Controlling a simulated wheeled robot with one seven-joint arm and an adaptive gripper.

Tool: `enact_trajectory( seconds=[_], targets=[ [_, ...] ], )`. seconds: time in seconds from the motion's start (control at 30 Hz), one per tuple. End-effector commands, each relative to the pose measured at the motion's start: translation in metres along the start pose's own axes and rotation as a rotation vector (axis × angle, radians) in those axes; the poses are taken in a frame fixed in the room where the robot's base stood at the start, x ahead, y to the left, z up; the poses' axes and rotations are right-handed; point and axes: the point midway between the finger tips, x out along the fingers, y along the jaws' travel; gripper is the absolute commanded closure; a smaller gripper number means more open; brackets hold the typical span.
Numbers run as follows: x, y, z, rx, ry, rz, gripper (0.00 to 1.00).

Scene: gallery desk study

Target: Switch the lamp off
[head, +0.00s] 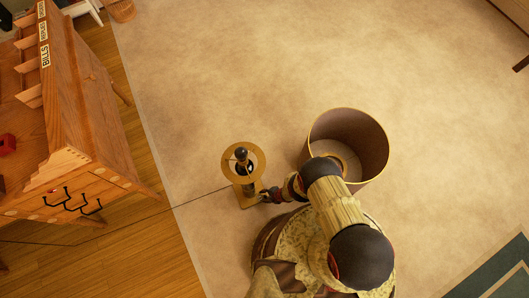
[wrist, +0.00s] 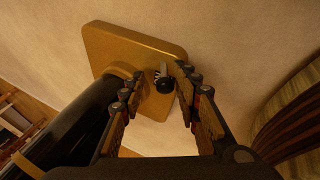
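The lamp (head: 243,162) stands on the carpet in the head view, with a gold ring at its top, a dark stem and a gold base plate (head: 249,200). In the wrist view the square gold base (wrist: 130,45) and thick black stem (wrist: 78,125) are close up. A small black knob or switch (wrist: 166,86) with a pale, ridged part sits on the base. My gripper (wrist: 160,76) is open, its fingers on either side of the knob, with gaps visible. In the head view my gripper (head: 268,195) is low at the base's right side. Whether the lamp is lit is unclear.
A large brown round container (head: 372,135) with a gold rim stands right of the lamp, close to my arm. A wooden desk (head: 90,120) with black hooks stands at left. A thin cord (head: 190,199) runs from the lamp toward it. The carpet (head: 240,60) beyond is clear.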

Motion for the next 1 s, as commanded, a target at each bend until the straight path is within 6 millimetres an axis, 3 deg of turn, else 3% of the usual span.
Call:
enact_trajectory(
  seconds=[1.0],
  targets=[
    [0.01, 0.017, 0.008, 0.134, 0.078, -0.373, 0.68]
  ],
)
